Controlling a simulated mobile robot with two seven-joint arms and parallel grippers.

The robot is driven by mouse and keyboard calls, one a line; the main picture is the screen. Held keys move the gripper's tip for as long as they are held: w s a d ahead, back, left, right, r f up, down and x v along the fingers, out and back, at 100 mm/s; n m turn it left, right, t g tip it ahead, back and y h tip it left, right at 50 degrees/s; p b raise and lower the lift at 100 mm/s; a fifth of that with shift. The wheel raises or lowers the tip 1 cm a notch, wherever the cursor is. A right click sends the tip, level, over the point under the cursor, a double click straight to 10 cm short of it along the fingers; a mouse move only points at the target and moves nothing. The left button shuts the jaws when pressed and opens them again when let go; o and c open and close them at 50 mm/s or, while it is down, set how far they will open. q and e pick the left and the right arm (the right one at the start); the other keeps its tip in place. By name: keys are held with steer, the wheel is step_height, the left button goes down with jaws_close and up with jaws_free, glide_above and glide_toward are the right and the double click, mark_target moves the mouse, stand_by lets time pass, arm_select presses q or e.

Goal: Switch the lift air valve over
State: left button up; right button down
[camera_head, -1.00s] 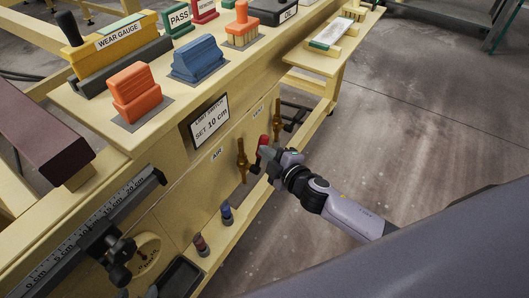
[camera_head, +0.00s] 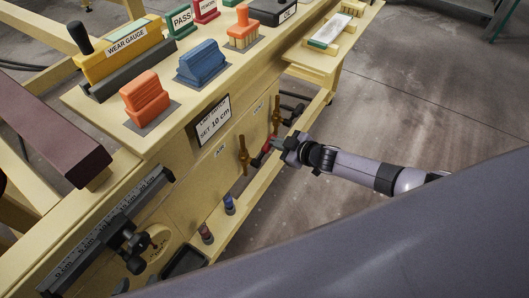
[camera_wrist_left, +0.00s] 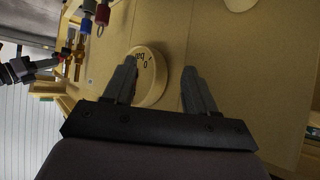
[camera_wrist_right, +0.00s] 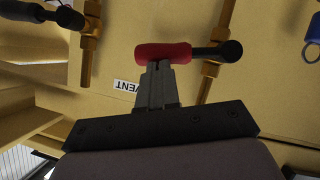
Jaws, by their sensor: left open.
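The air valve is a brass body (camera_head: 243,156) on the wooden bench front by the AIR label (camera_head: 220,150). Its red-gripped lever (camera_wrist_right: 162,53) lies crosswise to the brass pipe (camera_wrist_right: 212,72), pointing toward the VENT side. My right gripper (camera_wrist_right: 156,68) has its fingers together, tips at the red grip and seemingly touching it; it also shows in the head view (camera_head: 276,143). A second brass valve (camera_head: 276,118) stands further back by the VENT label (camera_wrist_right: 127,87). My left gripper (camera_wrist_left: 158,82) is open and empty, facing a round disc (camera_wrist_left: 150,75) on the bench.
A ruler scale with a black clamp (camera_head: 130,243) runs along the bench's near edge. Blue (camera_head: 229,204) and dark red (camera_head: 206,233) fittings sit low on the front. An orange block (camera_head: 145,97) and a blue block (camera_head: 202,64) stand on top. Floor at right is open.

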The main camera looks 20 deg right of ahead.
steer(key=shift+w+d+f+b, duration=0.15)
steer(key=shift+w+f+b, duration=0.05)
steer(key=shift+f+b, duration=0.2)
steer(key=shift+w+d+f+b, duration=0.15)
steer(key=shift+f+b, duration=0.1)
steer(key=shift+f, duration=0.1)
stand_by(0.4)
